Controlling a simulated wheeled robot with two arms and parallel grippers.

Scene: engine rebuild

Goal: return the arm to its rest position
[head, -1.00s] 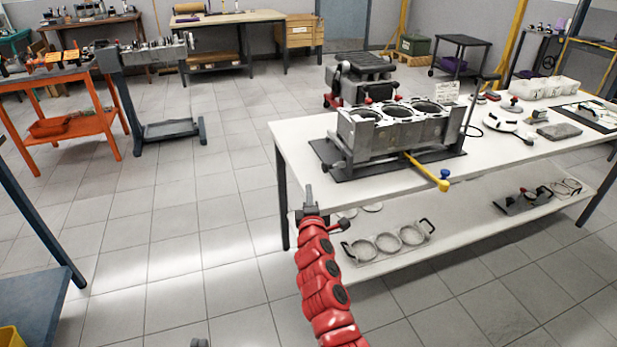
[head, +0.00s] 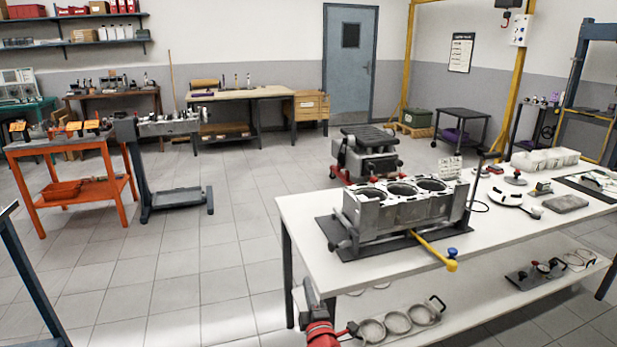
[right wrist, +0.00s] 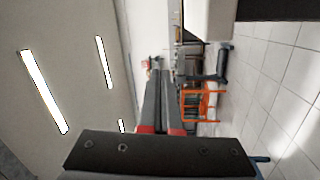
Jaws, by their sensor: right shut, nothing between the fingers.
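My right arm is red and comes in at the bottom of the head view, with its dark right gripper (head: 310,291) pointing up beside the left end of the white workbench. My left arm and gripper are out of view.
The white workbench (head: 300,207) holds an engine block (head: 395,212) with a yellow-handled tool (head: 432,250) jutting over its front edge. Ring-shaped parts (head: 397,322) lie on its lower shelf. An orange cart (head: 68,150) stands at the left.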

